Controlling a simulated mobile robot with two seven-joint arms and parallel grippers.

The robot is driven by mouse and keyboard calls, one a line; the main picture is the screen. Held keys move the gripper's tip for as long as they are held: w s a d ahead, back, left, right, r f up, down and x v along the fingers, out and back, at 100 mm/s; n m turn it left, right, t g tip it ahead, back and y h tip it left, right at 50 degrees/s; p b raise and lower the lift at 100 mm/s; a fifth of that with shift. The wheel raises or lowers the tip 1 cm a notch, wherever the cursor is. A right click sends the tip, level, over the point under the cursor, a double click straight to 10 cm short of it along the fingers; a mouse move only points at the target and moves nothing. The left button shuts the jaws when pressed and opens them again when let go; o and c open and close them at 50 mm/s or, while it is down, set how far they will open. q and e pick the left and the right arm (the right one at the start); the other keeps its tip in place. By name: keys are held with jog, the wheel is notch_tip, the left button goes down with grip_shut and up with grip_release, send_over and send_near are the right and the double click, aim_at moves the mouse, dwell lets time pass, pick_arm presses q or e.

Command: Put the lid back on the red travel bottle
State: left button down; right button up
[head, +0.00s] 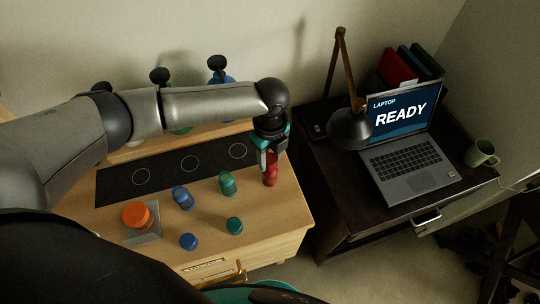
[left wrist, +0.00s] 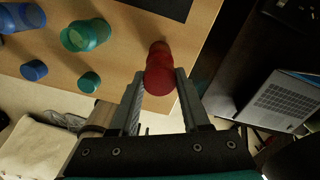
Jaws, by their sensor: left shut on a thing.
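My left gripper (head: 269,160) reaches down over the red travel bottle (head: 270,178), which stands near the right end of the wooden counter. In the left wrist view, the left gripper (left wrist: 162,82) is shut on a round red lid (left wrist: 160,80). The red bottle (left wrist: 160,48) shows just behind the lid, nearly in line with it. Lid and bottle overlap in both views, so I cannot tell whether they touch or whether the lid is seated. My right gripper is not in view.
A blue bottle (head: 183,197) and a green bottle (head: 228,183) stand to the left, with a blue lid (head: 189,241) and a green lid (head: 235,226) in front. An orange knob (head: 137,214) is farther left. A lamp (head: 350,128) and laptop (head: 410,165) stand on the dark desk.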

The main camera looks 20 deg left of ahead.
pick_arm(q)
jog(key=shift+f+p, duration=0.15)
jog(key=shift+p, duration=0.6)
dwell(1.3)
dwell(0.4)
grip_release()
dwell(0.4)
notch_tip(320, 180, up, 5)
jog(key=p, duration=0.5)
jog(key=shift+r+p, duration=0.9)
jog(key=shift+r, duration=0.1)
jog(key=shift+c, duration=0.2)
grip_shut()
dwell(0.3)
